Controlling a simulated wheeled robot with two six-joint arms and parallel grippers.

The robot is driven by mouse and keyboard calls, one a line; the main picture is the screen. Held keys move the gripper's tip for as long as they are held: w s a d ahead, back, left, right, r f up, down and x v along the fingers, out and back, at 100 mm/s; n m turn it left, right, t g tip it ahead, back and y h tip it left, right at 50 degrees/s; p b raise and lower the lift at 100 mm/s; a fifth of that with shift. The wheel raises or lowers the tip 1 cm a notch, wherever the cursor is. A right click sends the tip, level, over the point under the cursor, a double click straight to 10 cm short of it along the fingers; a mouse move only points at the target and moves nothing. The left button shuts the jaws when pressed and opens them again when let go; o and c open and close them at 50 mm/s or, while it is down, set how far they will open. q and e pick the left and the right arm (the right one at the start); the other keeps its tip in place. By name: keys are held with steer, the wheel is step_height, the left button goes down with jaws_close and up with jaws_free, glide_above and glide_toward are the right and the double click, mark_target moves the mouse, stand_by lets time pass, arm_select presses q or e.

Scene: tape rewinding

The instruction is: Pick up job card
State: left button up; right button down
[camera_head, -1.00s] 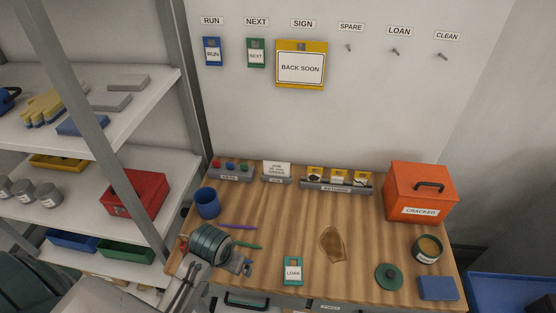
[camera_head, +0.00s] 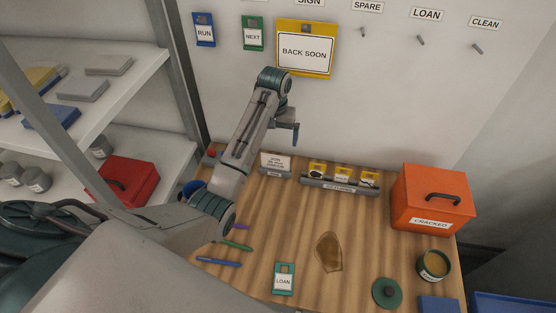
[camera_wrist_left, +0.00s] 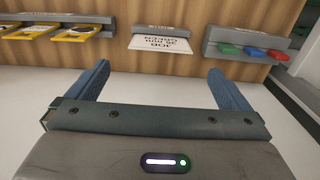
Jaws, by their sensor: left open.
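The job card (camera_head: 276,161) is a white printed card in a small grey holder (camera_head: 275,174) at the back edge of the wooden bench. In the left wrist view the card (camera_wrist_left: 160,45) appears upside down, its printed face in view and its holder (camera_wrist_left: 172,31) behind it. My left gripper (camera_head: 294,133) is raised above the back of the bench, near the wall. In the left wrist view it is open (camera_wrist_left: 158,69), its blue fingers wide apart with nothing between them. The card lies ahead, between the two finger lines, and apart from them. My right gripper is not in view.
A grey rack with yellow-marked cards (camera_head: 340,186) stands right of the card. Another holder with red, green and blue tabs (camera_wrist_left: 247,51) is on its other side. An orange box (camera_head: 430,200) is at back right. A green LOAN tag (camera_head: 284,279) lies at the front.

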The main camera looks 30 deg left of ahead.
mark_target(275, 157)
arm_select(q)
step_height(275, 157, down, 10)
steer(key=shift+w+a+f+p, duration=0.1)
steer(key=shift+w+a+p, duration=0.05)
steer(key=shift+p, duration=0.55)
steer(key=shift+f, duration=0.25)
steer(key=c, duration=0.7)
